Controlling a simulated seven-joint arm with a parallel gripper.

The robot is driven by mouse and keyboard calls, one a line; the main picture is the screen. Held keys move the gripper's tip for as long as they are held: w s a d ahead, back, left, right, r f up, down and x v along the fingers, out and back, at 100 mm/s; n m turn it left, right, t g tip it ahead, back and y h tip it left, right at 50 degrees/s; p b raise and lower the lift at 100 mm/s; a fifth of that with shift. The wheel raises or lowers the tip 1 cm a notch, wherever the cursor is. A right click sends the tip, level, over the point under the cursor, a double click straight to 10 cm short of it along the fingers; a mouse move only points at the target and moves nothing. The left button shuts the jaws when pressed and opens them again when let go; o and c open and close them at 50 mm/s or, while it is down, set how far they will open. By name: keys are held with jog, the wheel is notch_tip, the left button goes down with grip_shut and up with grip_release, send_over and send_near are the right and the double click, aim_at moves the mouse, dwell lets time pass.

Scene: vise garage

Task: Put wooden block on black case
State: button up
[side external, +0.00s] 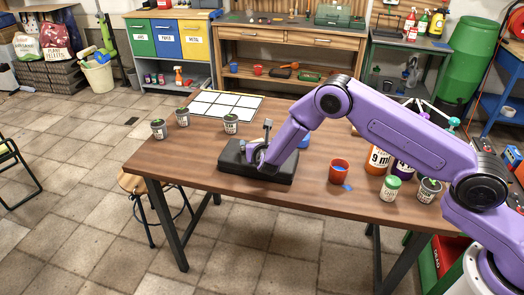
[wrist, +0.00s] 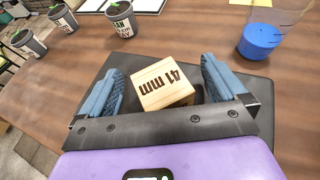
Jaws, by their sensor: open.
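The wooden block (wrist: 163,84), a pale cube marked "41 mm", shows in the wrist view over the black case (wrist: 150,132) and appears to rest on its top. My gripper (wrist: 161,72) is open, with one blue-padded finger on each side of the block. A gap shows on the right of the block, and the left finger is close to it. In the side view, the black case (side external: 228,164) lies flat on the table and my gripper (side external: 262,148) is low over it. I cannot make out the block there.
Several grey labelled cups (side external: 231,123) stand on the brown table (side external: 185,165) left of and behind the case. A white grid sheet (side external: 226,104) lies behind. A red cup (side external: 340,171) and several bottles and jars stand to the right. A clear container with blue contents (wrist: 262,38) is near the case.

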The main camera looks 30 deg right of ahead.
jog(key=v, duration=1)
jog(key=shift+s, duration=0.1)
jog(key=s+d+r+m+g+h, duration=0.1)
jog(key=s+d+r+m+g, duration=0.3)
jog(key=s, duration=0.3)
jog(key=s+d+r+m+g, duration=0.1)
jog(key=s+d+r+m, duration=0.3)
jog(key=s+r+m, duration=0.25)
jog(key=s+d+r+m+g+y, duration=0.1)
jog(key=s+d+m+g+y, duration=0.1)
jog(key=s, duration=1.2)
jog(key=s+d+r+m+g+y, duration=0.2)
jog(key=s+d+m+g+y, duration=0.1)
jog(key=s, duration=1.1)
jog(key=m+g+y, duration=0.1)
jog(key=m+g, duration=0.1)
jog(key=m, duration=0.1)
jog(key=shift+s+r, duration=0.25)
jog(key=shift+s, duration=0.05)
